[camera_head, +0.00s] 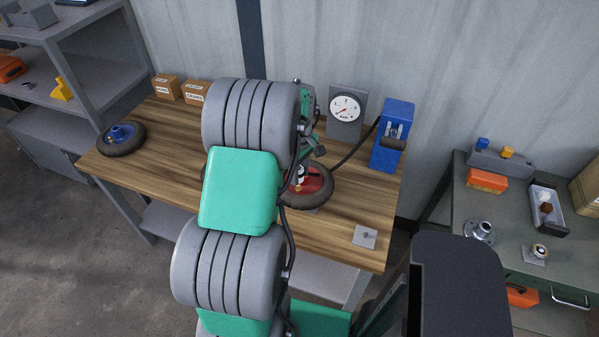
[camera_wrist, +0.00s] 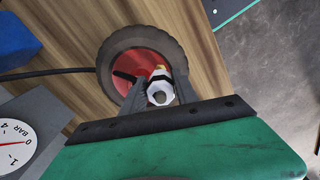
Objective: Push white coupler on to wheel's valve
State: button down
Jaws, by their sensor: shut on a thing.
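The wheel (camera_head: 318,197) with a black tyre and red hub rests on the wooden bench, partly hidden behind my arm. It also shows in the wrist view (camera_wrist: 106,60). My gripper (camera_wrist: 161,86) is over the red hub, its two dark fingers shut on the white coupler (camera_wrist: 160,93). The coupler has a grey metal end facing the wrist camera and a small orange-yellow part beyond it. A bit of white, likely the coupler, shows over the hub in the head view. The valve is hidden, so I cannot tell whether the coupler touches it.
A black hose (camera_head: 357,148) runs from the blue pump unit (camera_head: 394,136) towards the wheel. A pressure gauge (camera_head: 345,110) stands at the bench's back. Another wheel with a blue hub (camera_head: 121,138) lies at left. A small metal plate (camera_head: 365,237) lies at the front right.

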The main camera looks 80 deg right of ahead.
jog(key=shift+a+f+b, duration=0.1)
jog(key=shift+f+b, duration=0.7)
jog(key=shift+f, duration=0.55)
jog(key=shift+r+p, duration=1)
jog(key=shift+r, duration=0.6)
